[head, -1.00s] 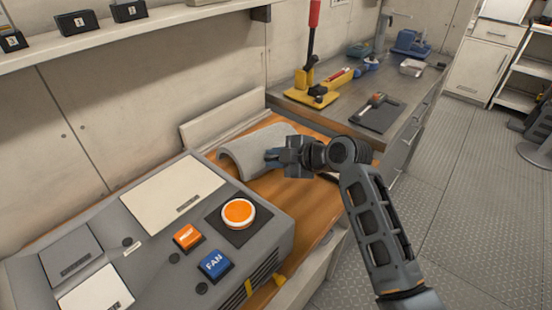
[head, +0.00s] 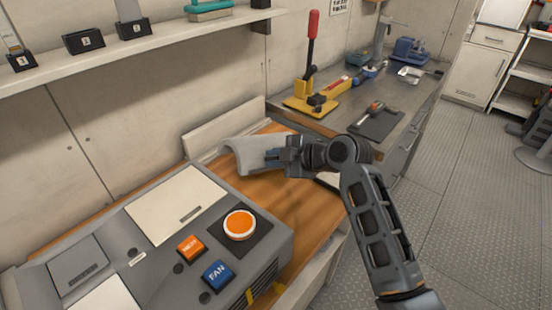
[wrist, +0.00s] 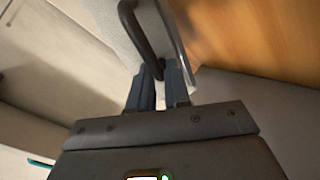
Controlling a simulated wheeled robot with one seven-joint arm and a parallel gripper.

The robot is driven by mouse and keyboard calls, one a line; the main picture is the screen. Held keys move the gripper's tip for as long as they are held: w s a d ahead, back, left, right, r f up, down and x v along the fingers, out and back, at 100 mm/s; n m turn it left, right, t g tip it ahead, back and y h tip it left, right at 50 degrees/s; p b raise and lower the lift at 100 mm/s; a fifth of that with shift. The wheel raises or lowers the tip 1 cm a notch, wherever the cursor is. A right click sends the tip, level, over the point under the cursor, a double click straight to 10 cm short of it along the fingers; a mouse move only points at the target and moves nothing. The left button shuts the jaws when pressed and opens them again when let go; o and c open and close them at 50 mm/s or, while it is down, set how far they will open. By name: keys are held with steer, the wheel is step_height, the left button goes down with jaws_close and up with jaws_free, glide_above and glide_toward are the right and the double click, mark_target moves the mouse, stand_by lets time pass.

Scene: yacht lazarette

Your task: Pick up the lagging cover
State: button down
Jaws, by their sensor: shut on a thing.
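The lagging cover (head: 240,152) is a light grey, curved shell above the wooden bench top, behind the grey console. My gripper (head: 273,156) reaches it from the right and is shut on it. The cover appears raised a little off the wood. In the wrist view the cover (wrist: 103,28) shows at the top, with a dark curved handle (wrist: 138,36) running down to my gripper's fingertips (wrist: 161,68). The exact contact between the fingers is partly hidden.
The grey console (head: 150,262) with an orange round button (head: 239,223) and blue FAN button (head: 217,274) stands in front. A pale backboard (head: 225,122) lies behind the cover. A yellow press with a red lever (head: 312,45) stands on the metal counter to the right.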

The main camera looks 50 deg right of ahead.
steer(key=shift+r, duration=0.15)
steer(key=s+a, duration=0.2)
steer(key=s, duration=1)
steer(key=shift+s+a, duration=0.25)
steer(key=shift+s, duration=0.15)
stand_by(0.7)
steer(key=shift+r, duration=0.1)
stand_by(0.4)
